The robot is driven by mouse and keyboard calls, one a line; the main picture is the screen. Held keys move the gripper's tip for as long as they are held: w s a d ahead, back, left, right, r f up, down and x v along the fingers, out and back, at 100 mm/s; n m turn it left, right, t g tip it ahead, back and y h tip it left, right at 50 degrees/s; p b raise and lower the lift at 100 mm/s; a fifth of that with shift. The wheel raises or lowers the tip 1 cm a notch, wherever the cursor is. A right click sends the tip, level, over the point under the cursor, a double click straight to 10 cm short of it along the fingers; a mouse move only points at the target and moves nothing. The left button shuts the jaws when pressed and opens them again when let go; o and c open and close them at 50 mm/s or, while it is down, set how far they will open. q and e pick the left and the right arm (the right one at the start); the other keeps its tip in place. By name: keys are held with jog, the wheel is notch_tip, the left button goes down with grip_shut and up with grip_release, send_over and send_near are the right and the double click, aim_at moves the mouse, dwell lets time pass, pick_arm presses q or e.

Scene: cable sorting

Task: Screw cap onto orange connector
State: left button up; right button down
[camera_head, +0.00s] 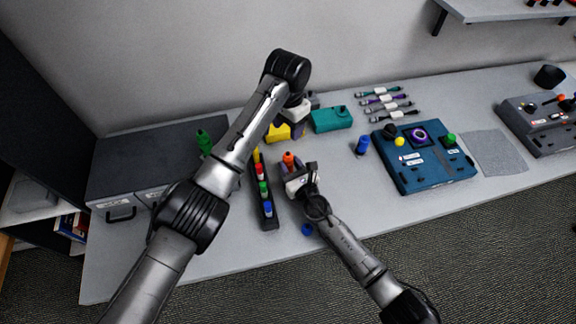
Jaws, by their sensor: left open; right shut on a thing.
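The orange connector (288,159) stands upright in the middle of the table, at the fingertips of my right gripper (292,176). My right gripper is shut, apparently on this connector; the grip itself is mostly hidden. My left gripper (291,118) is open, above and behind the orange connector, near a yellow block. Its fingers are small and partly hidden by the arm. A blue cap-like piece (306,230) lies near the table's front edge, and another blue piece (362,146) stands left of the blue panel. I cannot tell which piece is the cap for the orange connector.
A dark rack (269,223) with coloured connectors stands left of my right gripper. A yellow block (278,133) and a teal box (331,120) are behind. A blue panel (425,181) and several cables (385,98) are at right. A grey mat (497,153) is bare.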

pick_arm(q)
jog(key=shift+r, duration=0.35)
pick_arm(e)
jog(key=c, duration=0.6)
grip_release()
jog(key=shift+c, duration=0.2)
jog(key=shift+s+d, duration=0.15)
jog(key=shift+s, duration=0.1)
jog(key=p+v, duration=0.3)
jog(key=v, duration=0.8)
jog(key=shift+s+f, duration=0.1)
jog(key=shift+s, duration=0.15)
pick_arm(q)
jog(key=shift+r, duration=1.55)
pick_arm(e)
jog(key=shift+v, duration=0.9)
